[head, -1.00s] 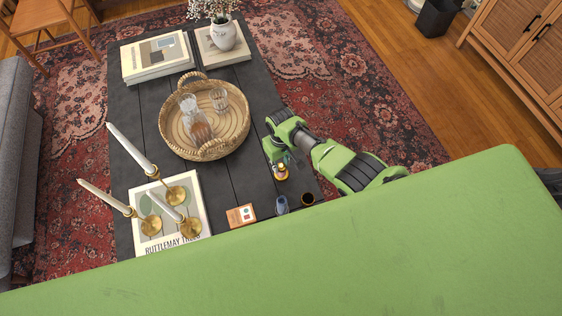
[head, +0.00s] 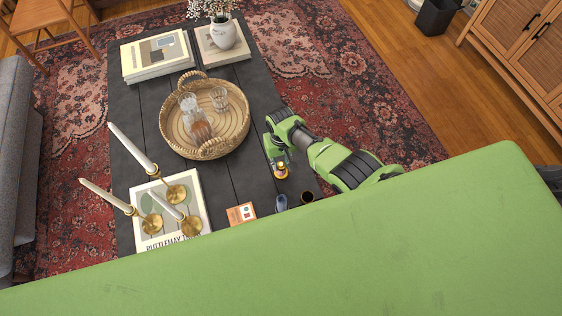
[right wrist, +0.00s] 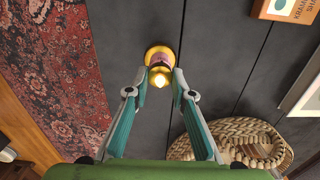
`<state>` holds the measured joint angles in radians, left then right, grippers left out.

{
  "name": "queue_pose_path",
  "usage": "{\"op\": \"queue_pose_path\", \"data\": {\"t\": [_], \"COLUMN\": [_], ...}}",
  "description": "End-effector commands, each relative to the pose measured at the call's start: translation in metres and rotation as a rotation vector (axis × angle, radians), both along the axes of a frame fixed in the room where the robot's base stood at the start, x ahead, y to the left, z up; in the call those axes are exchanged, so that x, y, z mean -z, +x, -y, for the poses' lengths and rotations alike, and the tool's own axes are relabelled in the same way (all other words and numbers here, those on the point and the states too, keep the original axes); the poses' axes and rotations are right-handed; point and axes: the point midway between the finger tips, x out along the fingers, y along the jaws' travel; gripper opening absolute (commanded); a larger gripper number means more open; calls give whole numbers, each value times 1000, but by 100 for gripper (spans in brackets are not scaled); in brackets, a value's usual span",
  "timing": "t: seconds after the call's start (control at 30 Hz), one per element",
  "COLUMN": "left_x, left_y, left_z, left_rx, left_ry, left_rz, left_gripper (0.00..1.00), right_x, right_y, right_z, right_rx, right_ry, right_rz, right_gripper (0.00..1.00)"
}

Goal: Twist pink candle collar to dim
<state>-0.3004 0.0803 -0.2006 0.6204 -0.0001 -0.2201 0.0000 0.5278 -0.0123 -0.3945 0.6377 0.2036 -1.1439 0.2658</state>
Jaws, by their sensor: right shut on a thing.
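The candle (head: 281,171) stands upright near the right edge of the dark coffee table (head: 236,190). In the right wrist view the candle (right wrist: 160,58) has a gold rim, a purplish-pink collar and a bright glowing top. My right gripper (head: 278,160) is at the candle, and its wrist-view fingertips (right wrist: 159,76) are on either side of the collar, shut on it. The fingers partly hide the collar. My left gripper is in neither view.
An orange box (head: 241,214), a blue-grey item (head: 281,202) and a dark cup (head: 307,197) stand near the candle. A woven tray (head: 165,135) with glassware and brass candlesticks (head: 176,193) on a book are farther left.

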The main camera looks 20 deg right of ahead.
Motion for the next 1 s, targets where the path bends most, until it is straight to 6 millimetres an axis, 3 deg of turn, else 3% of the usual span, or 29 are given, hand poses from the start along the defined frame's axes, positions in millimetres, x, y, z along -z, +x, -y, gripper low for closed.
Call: {"op": "queue_pose_path", "data": {"t": [0.03, 0.07, 0.1, 0.57, 0.77, 1.0], "left_x": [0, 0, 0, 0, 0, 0], "left_y": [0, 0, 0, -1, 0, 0], "left_z": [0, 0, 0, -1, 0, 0], "left_rx": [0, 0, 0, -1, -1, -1], "left_ry": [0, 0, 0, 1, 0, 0], "left_rz": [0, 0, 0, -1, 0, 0], "left_gripper": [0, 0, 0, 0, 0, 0], "right_x": [-1, -1, -1, -5, -22, -57], "right_y": [1, 1, 1, 1, 1, 2], "right_z": [0, 0, 0, 0, 0, 0], "right_rx": [0, -1, -1, -1, -1, -1], "right_ry": [0, 0, 0, 0, 1, 1], "right_rz": [3, 3, 3, 2, 4, 6], "right_gripper": [30, 38, 40, 40, 40, 40]}}
